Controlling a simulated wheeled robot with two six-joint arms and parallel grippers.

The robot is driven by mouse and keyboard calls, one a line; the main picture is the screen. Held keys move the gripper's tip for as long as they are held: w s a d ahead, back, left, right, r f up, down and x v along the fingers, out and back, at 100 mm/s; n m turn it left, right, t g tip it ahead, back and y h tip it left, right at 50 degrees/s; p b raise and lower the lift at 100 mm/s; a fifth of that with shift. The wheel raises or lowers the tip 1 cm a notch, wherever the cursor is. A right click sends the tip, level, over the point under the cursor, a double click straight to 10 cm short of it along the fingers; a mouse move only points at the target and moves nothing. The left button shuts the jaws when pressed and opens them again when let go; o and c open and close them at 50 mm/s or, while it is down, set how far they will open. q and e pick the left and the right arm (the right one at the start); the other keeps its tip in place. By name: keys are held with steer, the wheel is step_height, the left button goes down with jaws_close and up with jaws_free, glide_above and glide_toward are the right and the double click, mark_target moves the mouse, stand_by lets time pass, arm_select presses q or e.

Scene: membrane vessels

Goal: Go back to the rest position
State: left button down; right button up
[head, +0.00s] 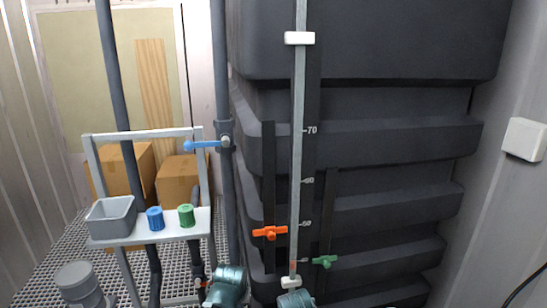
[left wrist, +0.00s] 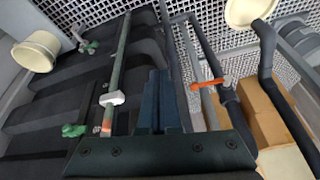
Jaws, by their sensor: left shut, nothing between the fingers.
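My left gripper (left wrist: 158,75) shows in the left wrist view as two dark blue-teal fingers pressed side by side, pointing up the picture. It is shut and holds nothing. A pale level tube (left wrist: 122,60) with a white slider (left wrist: 112,98) stands to the left of the fingers, apart from them in the picture. In the head view neither gripper's fingers can be made out. Teal rounded parts show at the bottom edge there, cut off by the frame. My right gripper is not in view.
A large dark ribbed tank (head: 370,120) fills the head view's middle, with an orange valve handle (head: 270,232) and a green one (head: 325,261). On the left, a shelf (head: 135,238) holds a grey bin (head: 111,217), a blue cup (head: 155,218) and a green cup (head: 186,215). Cardboard boxes (head: 178,180) stand behind.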

arm_select(q)
steer(key=s+d+r+m+g+p, duration=0.1)
steer(key=s+d+g+p, duration=0.1)
steer(key=s, duration=0.6)
steer(key=s+d+r+m+g+y+p, duration=0.1)
steer(key=s+d+r+m+g, duration=0.1)
steer(key=s, duration=0.6)
steer(key=shift+s+d+r+m+g+p, duration=0.2)
steer(key=shift+d+r+m+g+p, duration=0.15)
steer(key=shift+d, duration=0.45)
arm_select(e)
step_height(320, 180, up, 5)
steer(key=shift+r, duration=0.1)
